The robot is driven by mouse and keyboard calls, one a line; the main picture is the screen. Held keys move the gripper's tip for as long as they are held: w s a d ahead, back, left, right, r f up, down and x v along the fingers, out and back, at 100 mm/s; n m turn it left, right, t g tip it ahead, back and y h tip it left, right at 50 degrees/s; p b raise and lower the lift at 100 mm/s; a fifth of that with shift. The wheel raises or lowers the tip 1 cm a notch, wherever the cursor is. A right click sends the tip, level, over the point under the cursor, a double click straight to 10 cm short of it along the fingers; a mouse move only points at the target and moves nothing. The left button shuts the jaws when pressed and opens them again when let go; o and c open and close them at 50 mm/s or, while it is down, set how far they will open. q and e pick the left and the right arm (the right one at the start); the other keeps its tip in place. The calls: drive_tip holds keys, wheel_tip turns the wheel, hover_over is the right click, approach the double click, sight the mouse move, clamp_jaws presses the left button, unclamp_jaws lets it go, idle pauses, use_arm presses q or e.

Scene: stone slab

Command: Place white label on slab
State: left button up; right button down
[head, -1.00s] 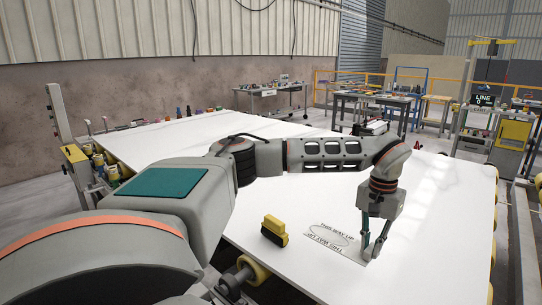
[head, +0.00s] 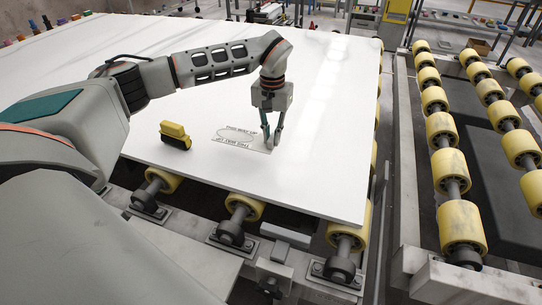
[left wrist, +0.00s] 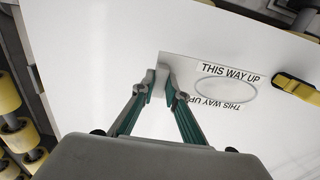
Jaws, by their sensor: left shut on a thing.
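The white label (head: 236,137) shows the words "THIS WAY UP" twice, once upside down, around a pale oval. It is low at the front part of the large white slab (head: 322,108); I cannot tell whether it touches the slab all over. My left gripper (head: 270,147) is shut on the label's right end in the head view, fingers pointing down close to the slab. In the left wrist view the gripper (left wrist: 160,76) holds the label (left wrist: 228,88) by its left end. My right gripper is not in view.
A yellow brush with black bristles (head: 174,134) stands on the slab left of the label. Yellow rollers (head: 240,207) lie under the slab's front edge. A roller conveyor (head: 447,140) runs along the right. The slab around the label is otherwise clear.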

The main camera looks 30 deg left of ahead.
use_arm(q)
wheel_tip(320, 180, down, 8)
drive_tip(key=shift+f, duration=0.2)
idle(0.4)
drive_tip(key=o, duration=0.8)
drive_tip(key=shift+f, duration=0.15)
wheel_tip(320, 180, up, 12)
drive_tip(key=shift+r, duration=0.15)
idle(0.4)
